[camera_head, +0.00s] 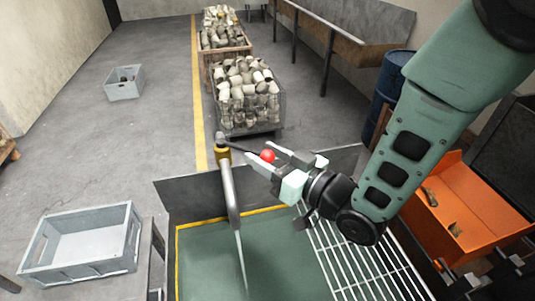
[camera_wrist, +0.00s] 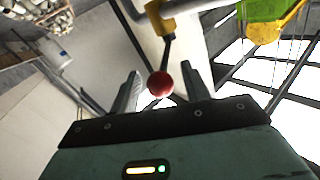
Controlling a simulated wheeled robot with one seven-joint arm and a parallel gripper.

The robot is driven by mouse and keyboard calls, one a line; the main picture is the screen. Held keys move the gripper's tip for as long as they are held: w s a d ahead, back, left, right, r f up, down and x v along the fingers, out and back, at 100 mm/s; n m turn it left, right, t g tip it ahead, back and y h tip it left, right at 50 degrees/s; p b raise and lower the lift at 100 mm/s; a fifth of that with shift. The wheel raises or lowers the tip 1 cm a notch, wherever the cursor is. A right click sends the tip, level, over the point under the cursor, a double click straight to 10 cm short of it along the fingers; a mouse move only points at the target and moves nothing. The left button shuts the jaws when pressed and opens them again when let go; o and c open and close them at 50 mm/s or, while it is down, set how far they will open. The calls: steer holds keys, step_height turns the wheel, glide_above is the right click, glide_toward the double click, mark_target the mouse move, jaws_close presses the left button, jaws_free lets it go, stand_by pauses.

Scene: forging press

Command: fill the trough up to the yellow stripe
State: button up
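The trough (camera_head: 190,190) is at the bottom middle of the head view, with green water (camera_head: 210,262) in it. A yellow stripe (camera_head: 203,222) runs along its inner wall, close around the green surface; I cannot tell the exact gap. A tap with a curved spout (camera_head: 232,195) stands at the far wall, and a thin stream (camera_head: 241,262) falls from it. Its lever ends in a red ball (camera_head: 268,156). My gripper (camera_head: 263,160) is open, its fingers on either side of the ball, which also shows in the wrist view (camera_wrist: 160,85) with gaps beside it.
A white grating (camera_head: 350,255) lies right of the water, under my arm. An orange bin (camera_head: 470,215) stands further right and a blue drum (camera_head: 388,85) behind my arm. A grey crate (camera_head: 85,268) is at left. Bins of metal parts (camera_head: 247,128) stand beyond the tap.

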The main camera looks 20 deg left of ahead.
jaws_close()
steer(key=shift+w, duration=0.1)
